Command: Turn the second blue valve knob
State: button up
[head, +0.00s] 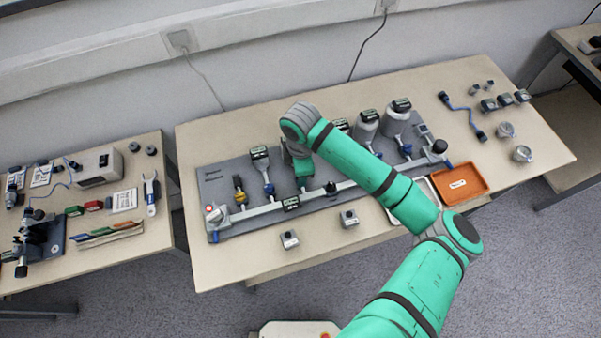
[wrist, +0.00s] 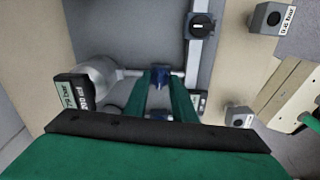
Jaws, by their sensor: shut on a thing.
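My gripper (head: 303,182) reaches down onto the grey valve panel (head: 212,178) in the head view. In the wrist view its two green fingers (wrist: 160,92) are shut on a blue valve knob (wrist: 160,75), one finger on each side. The held knob is hidden by my gripper in the head view. Another blue valve knob (head: 269,189) stands just left of my gripper, below a black-topped gauge (head: 259,153). A further blue knob (head: 406,150) is toward the right of the panel. A yellow-based valve (head: 240,197) is at the left.
A red-and-white knob (head: 214,214) sits at the panel's left corner. Small grey blocks (head: 289,239) (head: 349,218) lie at the table's front. An orange tray (head: 475,181) is at the right. In the wrist view, a round grey vessel (wrist: 98,72) with a labelled display (wrist: 78,92) stands close left of the fingers.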

jog(key=shift+a+n, duration=0.1)
jog(key=shift+n, duration=0.5)
jog(key=shift+o, duration=0.2)
jog(key=shift+c, duration=0.2)
jog(key=o, duration=1.1)
notch_tip(320, 180, up, 11)
jog(key=shift+f, duration=0.1)
